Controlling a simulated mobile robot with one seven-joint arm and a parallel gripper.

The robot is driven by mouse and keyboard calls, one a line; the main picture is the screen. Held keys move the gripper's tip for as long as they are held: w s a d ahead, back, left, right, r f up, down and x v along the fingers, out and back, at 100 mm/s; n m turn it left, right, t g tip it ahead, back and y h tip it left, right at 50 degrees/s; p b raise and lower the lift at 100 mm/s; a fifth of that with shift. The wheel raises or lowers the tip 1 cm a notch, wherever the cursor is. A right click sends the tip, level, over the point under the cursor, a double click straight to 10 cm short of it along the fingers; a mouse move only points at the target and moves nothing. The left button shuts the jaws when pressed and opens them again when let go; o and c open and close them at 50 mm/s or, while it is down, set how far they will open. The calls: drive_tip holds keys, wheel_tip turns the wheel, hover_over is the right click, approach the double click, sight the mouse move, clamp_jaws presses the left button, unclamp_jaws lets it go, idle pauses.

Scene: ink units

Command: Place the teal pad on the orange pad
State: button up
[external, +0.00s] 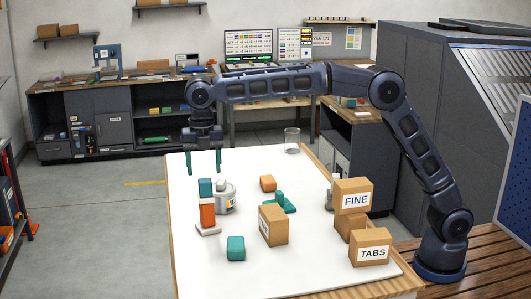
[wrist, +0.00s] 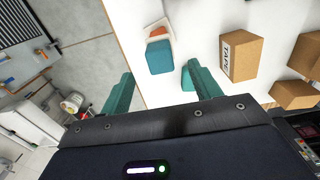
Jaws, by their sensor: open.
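A blue-teal block, which looks like the teal pad (external: 205,187), rests on top of an upright orange block, which looks like the orange pad (external: 207,214), on a white base. In the wrist view the teal top (wrist: 160,58) lies ahead of the fingers, with part of the orange block (wrist: 158,32) showing beyond it. My gripper (external: 204,162) is open and empty, above and behind this stack and apart from it. Another rounded teal block (external: 236,248) and a rounded orange block (external: 267,183) lie separately on the table; I cannot fully tell which pieces the task names.
A round pale container (external: 227,200) stands close beside the stack. A dark teal piece (external: 284,205), the TAPE box (external: 272,225), the FINE box (external: 352,195) and the TABS box (external: 370,248) are to the right. A clear glass (external: 292,140) stands at the back. The front-left of the table (external: 196,270) is bare.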

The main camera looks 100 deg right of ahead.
sight(205, 180)
wheel_tip(205, 180, up, 5)
drive_tip(key=shift+f, duration=0.15)
drive_tip(key=s+a+r+m+t, duration=0.1)
drive_tip(key=s+a+m, duration=0.15)
drive_tip(key=s, duration=0.75)
drive_tip(key=s+a+r+m+t, duration=0.15)
drive_tip(key=s+m, duration=0.25)
drive_tip(key=s, duration=0.6)
drive_tip(key=s+a+r+m, duration=0.2)
drive_tip(key=s+a+m, duration=0.1)
drive_tip(key=s, duration=0.6)
drive_tip(key=s+f+m, duration=0.2)
drive_tip(key=s+f, duration=0.3)
drive_tip(key=s, duration=0.4)
drive_tip(key=s+a+f+m+t, duration=0.1)
drive_tip(key=s+f+m, duration=0.2)
drive_tip(key=s+f, duration=0.3)
drive_tip(key=s+a+f+m+t, duration=0.1)
drive_tip(key=s+f+m, duration=0.2)
drive_tip(key=s, duration=0.9)
wheel_tip(205, 180, down, 2)
drive_tip(key=shift+f, duration=0.15)
drive_tip(key=shift+m, duration=0.25)
